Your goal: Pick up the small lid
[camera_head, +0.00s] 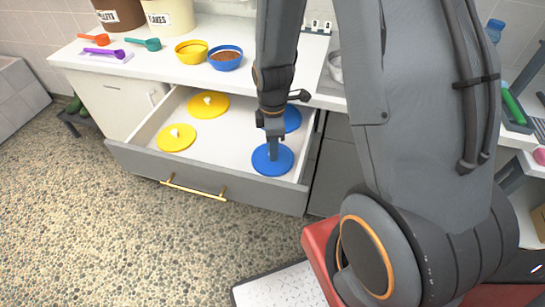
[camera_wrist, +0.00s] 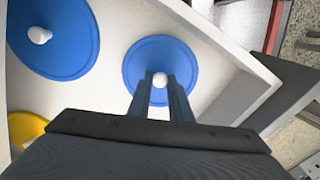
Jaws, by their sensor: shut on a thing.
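My gripper (camera_head: 273,152) is shut on the white knob of a blue lid (camera_head: 268,166) at the front right of the open drawer. In the wrist view my gripper (camera_wrist: 160,84) has a finger on each side of the knob of this blue lid (camera_wrist: 147,54). I cannot tell whether the lid touches the drawer floor. Another blue lid (camera_head: 292,119) lies behind it, partly hidden by my arm; it looks larger in the wrist view (camera_wrist: 70,45). Two yellow lids (camera_head: 215,110) (camera_head: 174,146) lie in the left part of the drawer.
The drawer (camera_head: 205,180) stands open, and its right wall is close to the held lid. On the counter (camera_head: 180,67) are a yellow bowl (camera_head: 190,56), a blue bowl with brown food (camera_head: 226,62), several scoops and two tubs. The pebbled floor (camera_head: 110,230) at left is clear.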

